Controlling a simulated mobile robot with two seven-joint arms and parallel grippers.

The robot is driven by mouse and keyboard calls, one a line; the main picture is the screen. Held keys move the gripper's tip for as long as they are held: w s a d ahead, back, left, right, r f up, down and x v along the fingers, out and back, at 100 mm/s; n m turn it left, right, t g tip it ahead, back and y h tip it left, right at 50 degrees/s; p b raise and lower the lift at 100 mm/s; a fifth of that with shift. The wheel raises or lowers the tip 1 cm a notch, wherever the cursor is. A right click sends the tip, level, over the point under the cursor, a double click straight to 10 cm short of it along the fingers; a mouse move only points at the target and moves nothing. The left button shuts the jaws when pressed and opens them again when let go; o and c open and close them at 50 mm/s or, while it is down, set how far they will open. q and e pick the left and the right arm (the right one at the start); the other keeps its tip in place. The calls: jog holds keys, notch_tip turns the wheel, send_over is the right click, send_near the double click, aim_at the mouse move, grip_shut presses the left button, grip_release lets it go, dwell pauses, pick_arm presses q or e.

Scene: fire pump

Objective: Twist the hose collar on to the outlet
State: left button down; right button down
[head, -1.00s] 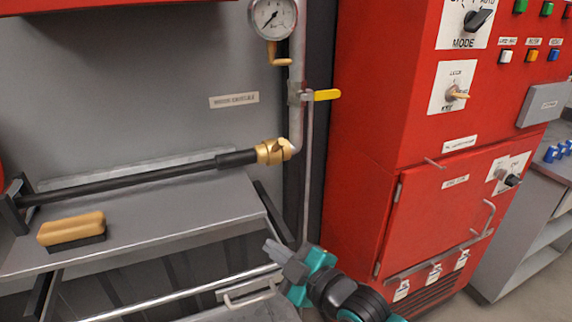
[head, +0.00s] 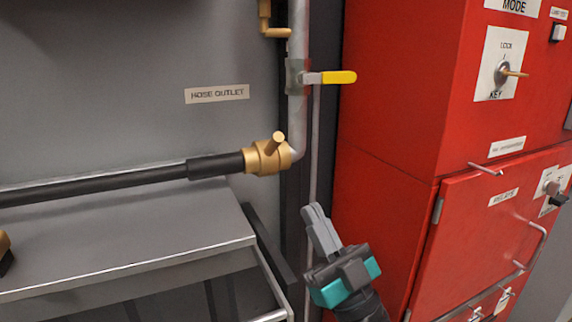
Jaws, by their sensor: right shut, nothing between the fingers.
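The brass hose collar (head: 262,158) sits at the end of the black hose (head: 120,181), against the bent end of the grey outlet pipe (head: 298,130). A brass lug (head: 275,142) sticks up from the collar, tilted to the right. From here I cannot tell how tightly collar and outlet are joined. My right gripper (head: 315,217) is below and to the right of the collar, apart from it. Its grey fingers are shut and empty, pointing up and slightly left. My left gripper is not in view.
A yellow-handled valve (head: 328,78) is on the pipe above the collar. A label reading HOSE OUTLET (head: 217,94) is on the grey wall. A grey shelf (head: 130,235) lies under the hose. A red cabinet (head: 390,120) stands close on the right.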

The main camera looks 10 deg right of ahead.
aim_at(278, 145)
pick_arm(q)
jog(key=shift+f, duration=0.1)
pick_arm(e)
jog(key=x, duration=1)
jog(key=shift+f, duration=0.1)
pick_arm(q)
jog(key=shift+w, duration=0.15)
